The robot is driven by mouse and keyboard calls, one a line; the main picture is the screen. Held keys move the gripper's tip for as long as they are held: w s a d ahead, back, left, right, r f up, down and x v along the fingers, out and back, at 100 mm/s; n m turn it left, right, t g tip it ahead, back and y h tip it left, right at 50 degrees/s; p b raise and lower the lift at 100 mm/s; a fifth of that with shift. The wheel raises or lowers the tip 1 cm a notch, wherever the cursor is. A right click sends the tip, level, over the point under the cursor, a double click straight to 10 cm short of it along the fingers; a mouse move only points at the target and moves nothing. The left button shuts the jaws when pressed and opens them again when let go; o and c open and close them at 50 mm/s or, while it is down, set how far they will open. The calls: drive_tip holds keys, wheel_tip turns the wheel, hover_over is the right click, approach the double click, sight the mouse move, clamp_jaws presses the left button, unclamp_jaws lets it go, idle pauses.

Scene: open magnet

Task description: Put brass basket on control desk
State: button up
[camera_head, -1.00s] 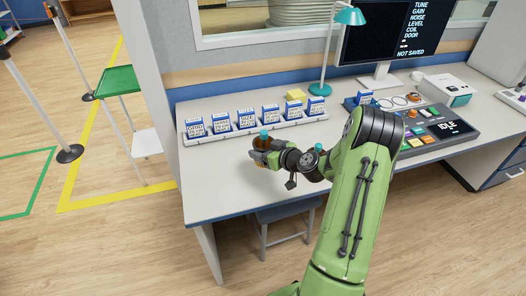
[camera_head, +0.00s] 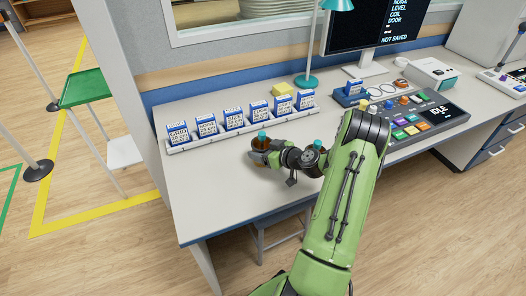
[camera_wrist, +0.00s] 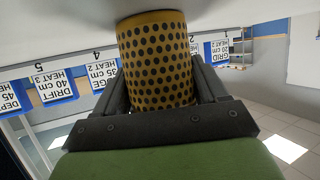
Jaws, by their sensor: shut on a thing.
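The brass basket (camera_wrist: 155,62) is a yellow-brown cylinder with dark round holes, upside down in the wrist view. My gripper (camera_wrist: 157,98) is shut on it, one dark finger on each side. In the head view the basket (camera_head: 260,144) is small and partly covered by my gripper (camera_head: 266,156). It is over the left part of the control desk (camera_head: 215,188), in front of the card rack. The basket's end meets the pale desk surface in the wrist view; I cannot tell whether it touches or hovers just above.
A white rack (camera_head: 212,138) with several blue-and-white cards stands close behind the basket. A teal lamp (camera_head: 307,82), a monitor (camera_head: 375,25) and a button console (camera_head: 412,125) stand further right. Bare desk lies left of and in front of my gripper.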

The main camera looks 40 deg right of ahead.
drive_tip(key=o, duration=1.1)
